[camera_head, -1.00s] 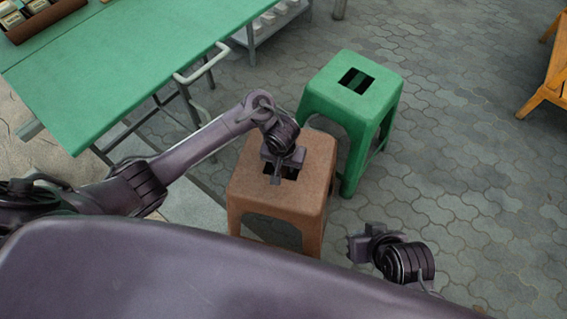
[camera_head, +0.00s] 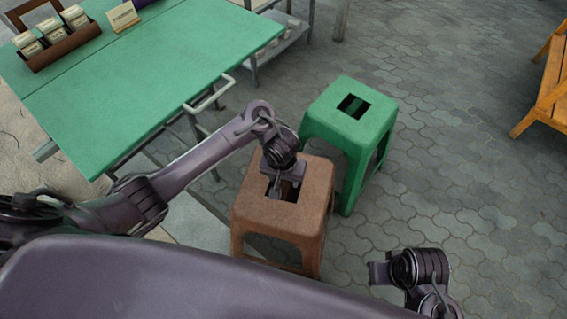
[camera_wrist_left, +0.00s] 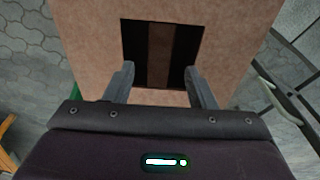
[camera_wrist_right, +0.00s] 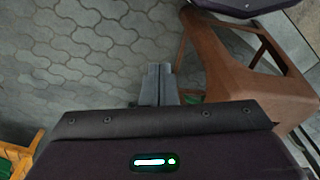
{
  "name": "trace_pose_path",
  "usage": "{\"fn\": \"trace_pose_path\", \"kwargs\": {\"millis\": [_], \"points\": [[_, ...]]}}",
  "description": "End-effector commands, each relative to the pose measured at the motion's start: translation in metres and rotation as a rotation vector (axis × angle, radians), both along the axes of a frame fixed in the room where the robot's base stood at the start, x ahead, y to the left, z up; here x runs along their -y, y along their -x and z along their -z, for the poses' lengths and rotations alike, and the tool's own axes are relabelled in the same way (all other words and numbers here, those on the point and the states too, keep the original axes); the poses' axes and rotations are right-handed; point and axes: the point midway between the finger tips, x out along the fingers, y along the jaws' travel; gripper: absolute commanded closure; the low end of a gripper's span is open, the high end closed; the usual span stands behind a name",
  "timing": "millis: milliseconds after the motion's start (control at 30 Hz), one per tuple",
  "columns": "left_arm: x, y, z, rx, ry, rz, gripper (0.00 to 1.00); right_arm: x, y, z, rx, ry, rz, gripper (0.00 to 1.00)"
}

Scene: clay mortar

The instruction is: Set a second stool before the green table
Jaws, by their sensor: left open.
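A brown stool (camera_head: 305,211) stands upright on the paving near the front side of the green table (camera_head: 160,60). A green stool (camera_head: 372,122) stands upright just behind it to the right. My left gripper (camera_head: 281,188) is open and empty over the slot in the brown stool's seat. In the left wrist view its fingers (camera_wrist_left: 158,72) lie to either side of the seat's central bar (camera_wrist_left: 159,55); I cannot tell whether the tips are inside the slot. My right gripper (camera_head: 374,273) is shut and empty, right of the brown stool. Its closed fingers show in the right wrist view (camera_wrist_right: 159,72).
A brown box of packets (camera_head: 62,48) and a small card (camera_head: 123,17) are on the table. A grey shelf trolley (camera_head: 285,40) is behind the table. An orange wooden bench (camera_head: 552,95) is at the far right. The paving right of the stools is clear.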

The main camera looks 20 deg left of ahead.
Motion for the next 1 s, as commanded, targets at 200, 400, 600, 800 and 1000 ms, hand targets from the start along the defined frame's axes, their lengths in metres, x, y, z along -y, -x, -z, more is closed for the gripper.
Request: {"fn": "trace_pose_path", "kwargs": {"millis": [200, 400, 600, 800, 1000], "points": [[0.000, 0.002, -0.019, -0.001, -0.001, 0.000, 0.50, 0.003, -0.006, 0.045, -0.001, 0.000, 0.020, 1.00], [0.000, 0.004, -0.032, 0.000, 0.000, 0.000, 0.50, 0.008, -0.007, 0.087, 0.010, 0.001, 0.038, 1.00], [0.000, 0.005, -0.042, 0.000, 0.000, 0.000, 0.50, 0.014, -0.003, 0.122, 0.023, 0.003, 0.052, 1.00], [0.000, 0.006, -0.047, 0.000, 0.000, 0.000, 0.50, 0.018, 0.001, 0.142, 0.032, 0.005, 0.060, 1.00], [0.000, 0.006, -0.048, 0.000, 0.000, 0.000, 0.50, 0.019, 0.002, 0.147, 0.035, 0.006, 0.063, 1.00]]}}
